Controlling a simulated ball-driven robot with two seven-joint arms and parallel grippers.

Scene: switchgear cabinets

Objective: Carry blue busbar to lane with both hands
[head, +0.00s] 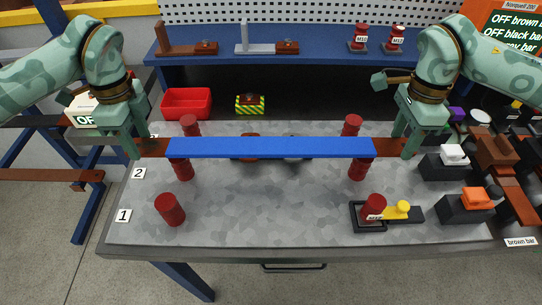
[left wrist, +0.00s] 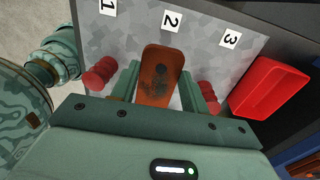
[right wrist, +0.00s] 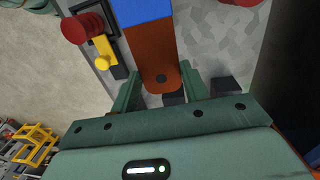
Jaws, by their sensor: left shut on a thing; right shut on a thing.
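The blue busbar (head: 270,147) lies level across the head view, with bare copper ends. My left gripper (head: 133,145) is shut on its left end, and that copper end (left wrist: 160,70) shows between the fingers in the left wrist view. My right gripper (head: 408,142) is shut on its right end; the copper end (right wrist: 160,72) shows in the right wrist view. The bar appears between the lane 2 posts (head: 183,171) (head: 358,170) and the farther posts (head: 190,124) (head: 351,124). Its height above them is hard to tell. Number labels 1 (head: 123,215) and 2 (head: 139,173) mark lanes.
Near posts (head: 170,210) (head: 373,208) stand in front, the right one by a black fixture with a yellow knob (head: 402,207). A red bin (head: 187,102) is behind at left. Switch blocks (head: 466,206) crowd the right. The front middle of the table (head: 270,210) is clear.

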